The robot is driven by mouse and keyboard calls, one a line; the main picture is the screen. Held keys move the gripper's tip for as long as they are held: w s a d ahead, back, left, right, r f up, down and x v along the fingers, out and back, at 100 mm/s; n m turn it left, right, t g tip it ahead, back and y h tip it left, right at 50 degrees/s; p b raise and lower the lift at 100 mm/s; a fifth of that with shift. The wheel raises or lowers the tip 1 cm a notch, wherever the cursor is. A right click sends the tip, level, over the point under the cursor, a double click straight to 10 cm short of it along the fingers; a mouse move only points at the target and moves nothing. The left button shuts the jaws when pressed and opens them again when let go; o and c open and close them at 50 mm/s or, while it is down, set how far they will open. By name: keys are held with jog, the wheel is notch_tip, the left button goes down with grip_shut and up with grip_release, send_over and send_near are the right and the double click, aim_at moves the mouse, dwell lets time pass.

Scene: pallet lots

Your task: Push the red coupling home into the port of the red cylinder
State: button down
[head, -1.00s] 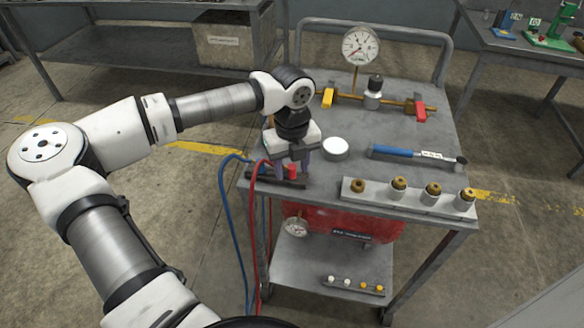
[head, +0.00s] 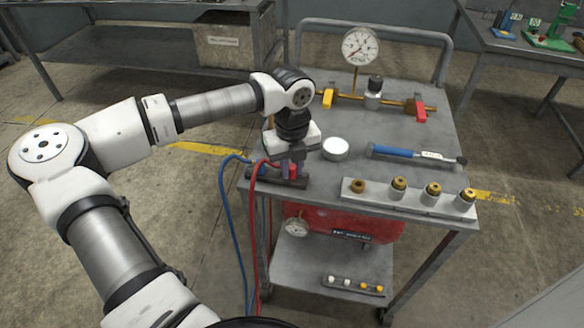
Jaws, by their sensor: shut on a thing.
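The red coupling (head: 292,170) sits at the dark holder bar (head: 262,176) on the cart top's left front edge, where the red hose (head: 255,215) ends. My gripper (head: 293,172) points down over the bar, with its fingers closed on the coupling. Whether the coupling touches the bar is hard to tell. The red cylinder (head: 345,222) lies under the cart top and is partly hidden by its front edge. I cannot make out its port.
A blue hose (head: 228,215) hangs left of the red one. A white disc (head: 335,149), a blue-handled tool (head: 395,152), a block with brass fittings (head: 410,198) and a gauge (head: 360,46) on a brass pipe stand on the cart. The cart top's middle has free room.

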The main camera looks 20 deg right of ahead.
aim_at(292, 167)
notch_tip(292, 167, up, 20)
jog(key=b, duration=0.2)
jog(key=shift+f, duration=0.1)
dwell(0.4)
